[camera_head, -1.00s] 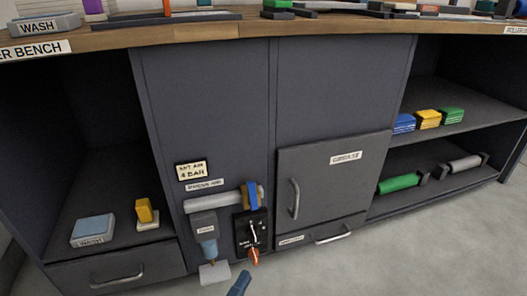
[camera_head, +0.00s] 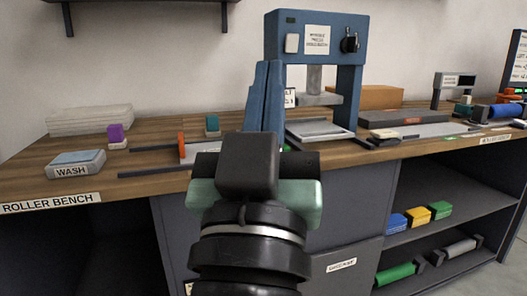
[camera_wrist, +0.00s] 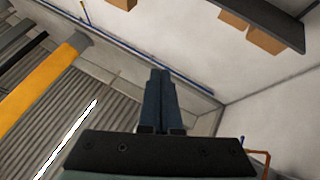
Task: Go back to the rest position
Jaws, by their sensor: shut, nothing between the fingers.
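My gripper (camera_head: 266,68) stands in the middle of the head view with its blue fingers pointing up, in front of the bench and the left side of the blue press. The fingers lie together and hold nothing. My arm hides part of the bench front and the cabinet below.
The wooden bench (camera_head: 140,187) carries a wash box (camera_head: 76,164), a purple-topped block (camera_head: 116,136) and a blue press (camera_head: 347,75). Lower right shelves (camera_head: 455,228) hold coloured blocks and rollers. A wall shelf (camera_head: 140,2) hangs at the upper left.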

